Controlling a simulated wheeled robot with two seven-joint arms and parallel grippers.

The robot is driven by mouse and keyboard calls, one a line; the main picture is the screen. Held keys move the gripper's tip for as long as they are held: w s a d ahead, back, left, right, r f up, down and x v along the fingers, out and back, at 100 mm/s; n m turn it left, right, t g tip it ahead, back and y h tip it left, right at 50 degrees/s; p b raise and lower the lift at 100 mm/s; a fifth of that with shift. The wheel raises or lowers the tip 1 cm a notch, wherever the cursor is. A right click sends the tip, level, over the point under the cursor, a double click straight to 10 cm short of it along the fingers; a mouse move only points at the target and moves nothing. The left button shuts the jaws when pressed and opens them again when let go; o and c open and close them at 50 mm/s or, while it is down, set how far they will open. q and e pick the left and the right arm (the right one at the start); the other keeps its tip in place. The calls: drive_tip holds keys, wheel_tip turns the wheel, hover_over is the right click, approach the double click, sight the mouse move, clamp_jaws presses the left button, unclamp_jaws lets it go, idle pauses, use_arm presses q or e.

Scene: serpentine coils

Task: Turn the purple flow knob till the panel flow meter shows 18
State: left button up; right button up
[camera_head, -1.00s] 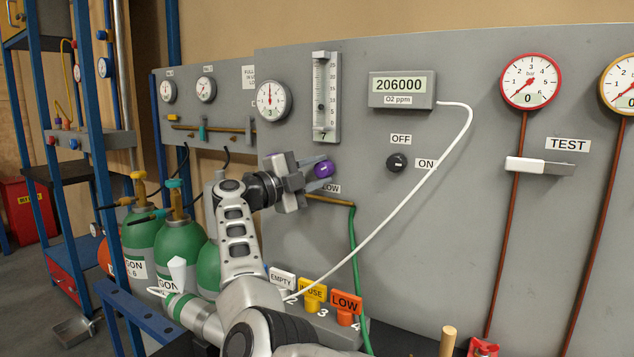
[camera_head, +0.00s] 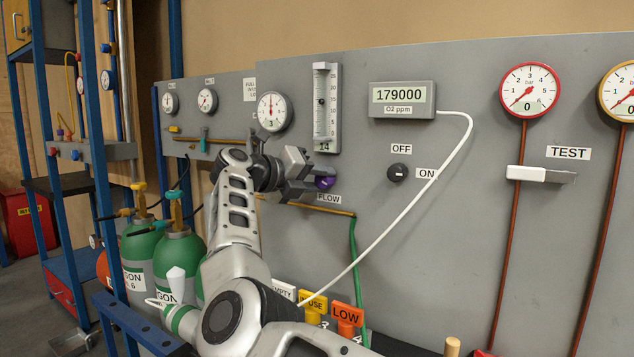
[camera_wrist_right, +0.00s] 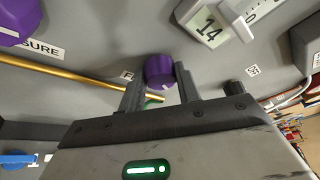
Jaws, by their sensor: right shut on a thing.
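The purple flow knob (camera_head: 325,182) sits on the grey panel just above the FLOW label (camera_head: 329,198). My right gripper (camera_head: 312,183) is shut on it. In the right wrist view the knob (camera_wrist_right: 159,71) is between the two fingers of my right gripper (camera_wrist_right: 159,85), with a pale mark on its lower edge. The panel flow meter (camera_head: 326,105) is a tall scale above the knob; its readout shows 14. The readout also shows 14 in the right wrist view (camera_wrist_right: 208,27). My left gripper is not in view.
The O2 display (camera_head: 402,98) reads 179000. A black OFF/ON knob (camera_head: 398,172) is right of the flow knob. A brass pipe (camera_head: 320,209) and green hose (camera_head: 354,250) run below. Another purple knob (camera_wrist_right: 18,22) shows in the right wrist view. Green cylinders (camera_head: 178,255) stand left.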

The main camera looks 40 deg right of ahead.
drive_tip(key=m+t+y+b, duration=0.1)
drive_tip(key=m, duration=0.2)
drive_tip(key=shift+s+t, duration=0.1)
drive_tip(key=shift+t, duration=0.2)
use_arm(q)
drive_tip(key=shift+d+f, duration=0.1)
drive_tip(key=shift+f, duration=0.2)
use_arm(e)
drive_tip(key=shift+r+m, duration=0.1)
drive_tip(key=shift+m, duration=0.5)
use_arm(q)
drive_tip(key=shift+b, duration=0.3)
use_arm(e)
drive_tip(key=shift+y, duration=0.3)
drive_tip(key=o, duration=1)
